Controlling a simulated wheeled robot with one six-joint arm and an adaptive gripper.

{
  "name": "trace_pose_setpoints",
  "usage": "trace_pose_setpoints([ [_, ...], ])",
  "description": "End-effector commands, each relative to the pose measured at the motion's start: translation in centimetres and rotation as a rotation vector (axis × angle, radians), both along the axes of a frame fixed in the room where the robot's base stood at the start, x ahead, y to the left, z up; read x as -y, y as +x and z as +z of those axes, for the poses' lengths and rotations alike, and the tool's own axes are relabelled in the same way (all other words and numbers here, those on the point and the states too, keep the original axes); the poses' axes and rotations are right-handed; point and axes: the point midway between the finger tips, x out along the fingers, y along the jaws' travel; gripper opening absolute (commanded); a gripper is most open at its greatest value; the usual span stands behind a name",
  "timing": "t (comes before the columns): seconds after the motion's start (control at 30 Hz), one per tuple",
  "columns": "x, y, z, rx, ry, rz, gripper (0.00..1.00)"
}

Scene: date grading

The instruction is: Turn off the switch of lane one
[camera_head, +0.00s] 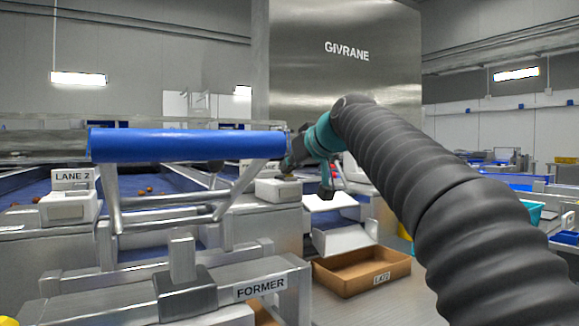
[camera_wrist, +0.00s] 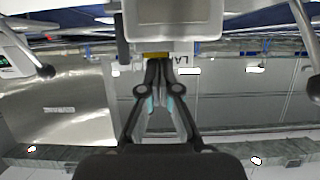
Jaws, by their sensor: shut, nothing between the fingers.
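A pale switch box (camera_head: 278,191) stands at the right end of the lane frame in the head view. The fingers hold nothing. Beside them is a sign (camera_wrist: 184,60) with upside-down letters "LA", the rest hidden. Whether the fingertips touch the switch, and its position, I cannot tell.
A similar box with a LANE 2 sign (camera_head: 73,179) stands at the left. A blue roller (camera_head: 187,145) on metal bars spans the front. A metal GIVRANE housing (camera_head: 345,80) rises behind.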

Motion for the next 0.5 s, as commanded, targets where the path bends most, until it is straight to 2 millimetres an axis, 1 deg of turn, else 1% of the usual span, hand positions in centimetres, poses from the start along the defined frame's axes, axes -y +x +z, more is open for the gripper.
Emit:
trace_pose_setpoints([
  [0.03, 0.0, 0.0, -0.6, 0.009, 0.006, 0.0, 0.0],
  [0.23, 0.2, -0.2, -1.7, 0.067, 0.045, -0.001, 0.0],
  [0.27, 0.2, -0.2, -0.9, 0.064, 0.043, -0.001, 0.0],
  [0.5, 0.1, -0.1, -0.7, 0.061, 0.041, 0.0, 0.0],
])
